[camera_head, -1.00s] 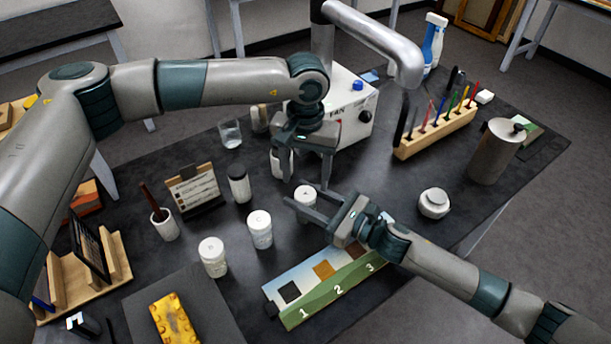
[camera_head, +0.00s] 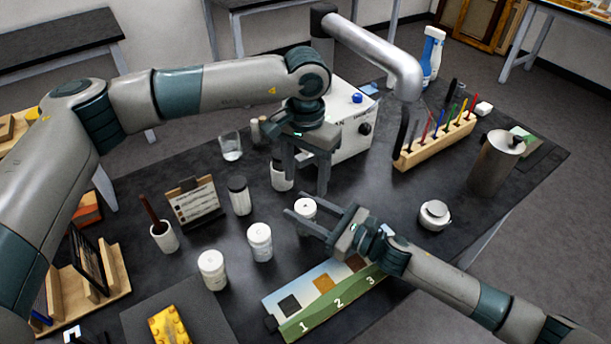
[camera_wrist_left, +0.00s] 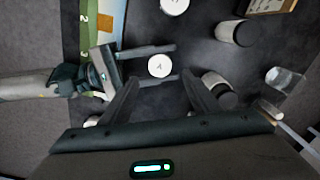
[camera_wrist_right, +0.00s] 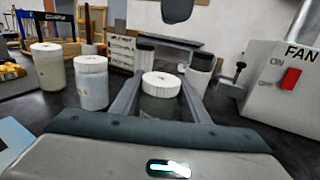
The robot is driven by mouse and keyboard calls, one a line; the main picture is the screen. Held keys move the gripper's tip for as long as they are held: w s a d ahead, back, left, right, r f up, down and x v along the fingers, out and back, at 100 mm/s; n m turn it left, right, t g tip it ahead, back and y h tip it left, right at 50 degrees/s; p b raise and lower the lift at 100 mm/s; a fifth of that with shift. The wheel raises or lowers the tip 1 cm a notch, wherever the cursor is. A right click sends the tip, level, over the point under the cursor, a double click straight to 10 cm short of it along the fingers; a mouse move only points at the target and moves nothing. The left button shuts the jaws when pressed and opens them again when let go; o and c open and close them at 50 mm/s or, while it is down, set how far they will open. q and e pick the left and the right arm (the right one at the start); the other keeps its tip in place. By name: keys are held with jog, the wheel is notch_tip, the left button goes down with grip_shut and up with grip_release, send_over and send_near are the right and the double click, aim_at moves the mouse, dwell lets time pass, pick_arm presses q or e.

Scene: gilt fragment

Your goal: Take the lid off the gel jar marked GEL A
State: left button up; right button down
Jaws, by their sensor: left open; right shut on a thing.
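A white-lidded jar (camera_head: 305,207) stands upright near the table's middle. Its lid (camera_wrist_left: 160,66) carries a mark in the left wrist view that looks like a turned letter A. My right gripper (camera_head: 294,206) is shut on this jar from the side, below its lid; the jar also shows between the fingers in the right wrist view (camera_wrist_right: 160,88). My left gripper (camera_head: 307,186) is open and empty, pointing down just behind and above the jar, apart from the lid. Two similar white-lidded jars (camera_head: 260,242) (camera_head: 212,270) stand to the left; their marks are too small to read.
Dark-capped bottles (camera_head: 239,195) (camera_head: 279,176) stand behind the jar, one close to my left gripper. A FAN box (camera_head: 350,140) stands behind. A numbered strip (camera_head: 325,298) lies in front. A round grey-white container (camera_head: 434,215) stands right, with clear table around it.

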aim_at(305, 206)
pick_arm(q)
jog(key=shift+f, duration=4)
jog(key=c, duration=1.1)
jog(key=shift+n, duration=1.7)
jog(key=shift+c, duration=0.2)
jog(key=o, duration=1.2)
jog(key=shift+c, duration=0.2)
jog(key=shift+r, duration=0.1)
jog(key=shift+r, duration=2.2)
